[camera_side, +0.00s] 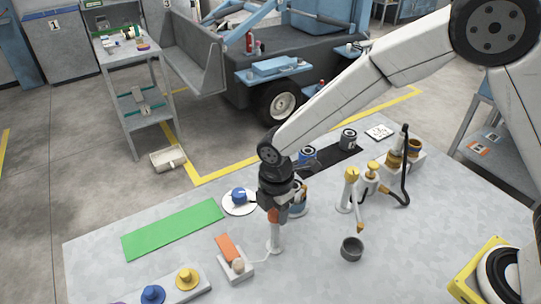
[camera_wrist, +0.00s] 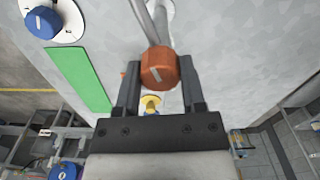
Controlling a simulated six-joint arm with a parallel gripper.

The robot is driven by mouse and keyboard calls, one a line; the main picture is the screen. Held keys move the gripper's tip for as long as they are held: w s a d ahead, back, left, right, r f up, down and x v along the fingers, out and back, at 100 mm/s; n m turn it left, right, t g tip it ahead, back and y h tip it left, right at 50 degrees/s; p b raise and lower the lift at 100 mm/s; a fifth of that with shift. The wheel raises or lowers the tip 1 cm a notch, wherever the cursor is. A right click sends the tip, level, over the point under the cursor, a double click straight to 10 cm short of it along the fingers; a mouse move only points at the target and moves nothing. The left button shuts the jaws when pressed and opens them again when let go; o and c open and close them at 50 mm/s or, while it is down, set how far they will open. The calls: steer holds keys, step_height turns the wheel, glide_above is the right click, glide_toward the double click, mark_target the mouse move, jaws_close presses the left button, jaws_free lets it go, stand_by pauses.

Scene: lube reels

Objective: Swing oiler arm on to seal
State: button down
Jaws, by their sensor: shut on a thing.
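My gripper (camera_side: 273,212) points down over the middle of the grey table. Its two fingers are closed on an orange-brown knob with a pale mark (camera_wrist: 159,68). In the side view this knob (camera_side: 273,216) shows between the fingertips, above a pale post on a round white foot (camera_side: 274,248). Grey rods (camera_wrist: 158,22) run from behind the knob in the wrist view. Whether this knob belongs to the oiler arm, I cannot tell. A white and yellow jointed fitting (camera_side: 350,178) stands to the right, with a dark grey cup (camera_side: 352,249) in front. I cannot make out a seal.
A blue knob on a white disc (camera_side: 239,197) and a green strip (camera_side: 173,230) lie left. A blue-sided reel (camera_side: 298,208) stands partly hidden behind my gripper. An orange-topped white block (camera_side: 230,250) stands front left. Brown cups (camera_side: 413,148) and a black hose (camera_side: 405,165) stand right.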

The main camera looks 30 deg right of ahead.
steer(key=shift+n, duration=1.3)
steer(key=shift+c, duration=0.9)
jaws_free()
steer(key=shift+r, duration=3.95)
